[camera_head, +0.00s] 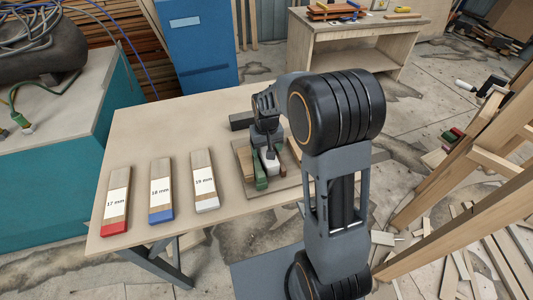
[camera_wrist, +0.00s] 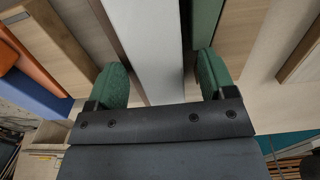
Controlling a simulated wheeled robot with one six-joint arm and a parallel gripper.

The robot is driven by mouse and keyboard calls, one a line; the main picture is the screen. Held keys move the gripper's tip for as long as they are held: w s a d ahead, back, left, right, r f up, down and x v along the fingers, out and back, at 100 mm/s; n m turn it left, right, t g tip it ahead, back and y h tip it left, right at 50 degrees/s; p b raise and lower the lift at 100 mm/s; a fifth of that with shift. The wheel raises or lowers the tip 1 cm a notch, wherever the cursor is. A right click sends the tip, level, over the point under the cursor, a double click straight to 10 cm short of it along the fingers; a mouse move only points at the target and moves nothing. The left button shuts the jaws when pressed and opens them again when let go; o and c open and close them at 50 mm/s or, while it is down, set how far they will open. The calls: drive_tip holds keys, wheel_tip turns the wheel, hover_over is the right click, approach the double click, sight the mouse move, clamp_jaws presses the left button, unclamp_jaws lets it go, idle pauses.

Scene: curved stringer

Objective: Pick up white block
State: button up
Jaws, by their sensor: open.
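The white block (camera_head: 269,163) lies among other blocks on a wooden tray (camera_head: 287,183) on the table, partly covered by my gripper in the head view. In the wrist view the white block (camera_wrist: 152,45) is long and pale and runs up the middle of the picture. My gripper (camera_wrist: 163,80) is open, with one green finger pad on each side of the white block. A narrow gap shows on both sides; I cannot tell how deep the fingers sit. In the head view my gripper (camera_head: 267,152) is just above the tray. A green block (camera_head: 259,173) stands beside the white one.
Three labelled pieces with red (camera_head: 115,225), blue (camera_head: 161,213) and white (camera_head: 207,203) ends lie on the table's left part. A dark block (camera_head: 241,120) lies behind the tray. The table (camera_head: 140,135) is clear at back left. Wooden trestles (camera_head: 455,170) stand at right.

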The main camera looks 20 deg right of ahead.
drive_tip(key=c, duration=1.1)
